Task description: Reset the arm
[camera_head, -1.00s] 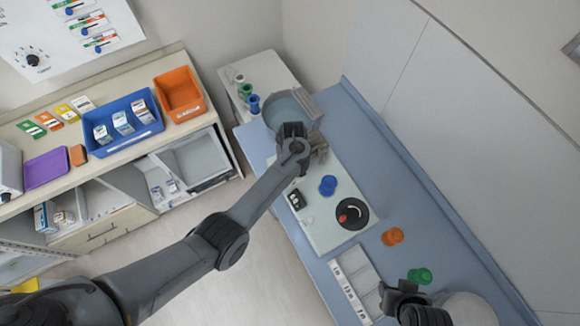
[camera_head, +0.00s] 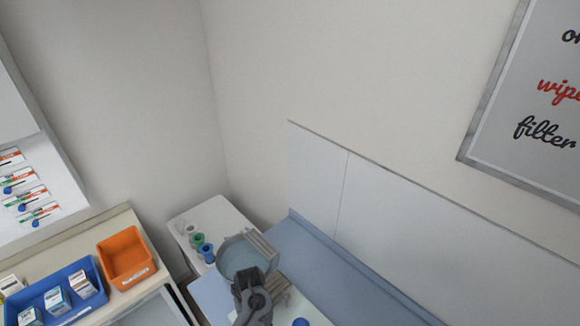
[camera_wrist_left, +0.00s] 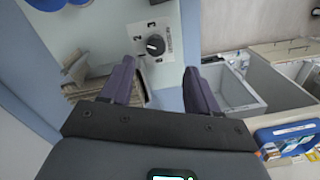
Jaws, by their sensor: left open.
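My left gripper (camera_wrist_left: 158,85) is open and empty in the left wrist view, its two fingers spread wide. Between and beyond the fingers is a pale panel (camera_wrist_left: 185,30) with a black dial (camera_wrist_left: 155,45) on it. In the head view my left arm (camera_head: 252,300) reaches up from the bottom edge over the blue counter, next to a grey round basin (camera_head: 242,254). Its fingertips are not clear there. My right gripper is outside both current views.
A white side stand (camera_head: 222,215) holds several small coloured cups. A shelf at left bears an orange bin (camera_head: 127,258) and a blue bin (camera_head: 78,302) with boxes. A wall panel (camera_head: 318,180) backs the blue counter (camera_head: 345,275). A lettered board (camera_head: 530,90) hangs at upper right.

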